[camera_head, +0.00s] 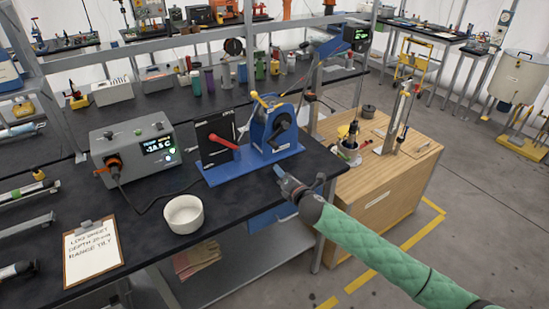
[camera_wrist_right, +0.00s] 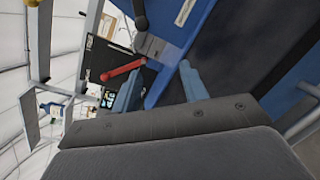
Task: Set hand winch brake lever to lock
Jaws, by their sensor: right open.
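A yellow-tipped lever (camera_head: 257,98) rises at the winch top. Which lever is the brake, and its setting, I cannot tell. My right gripper (camera_head: 284,178) is open and empty, in front of the winch and apart from it; its blue fingers show in the wrist view (camera_wrist_right: 160,88).
A grey meter box (camera_head: 146,148) with a cable stands left of the winch. A white bowl (camera_head: 184,213) and a clipboard (camera_head: 92,251) are on the near bench. A wooden cabinet (camera_head: 385,182) with tools on top stands at the right.

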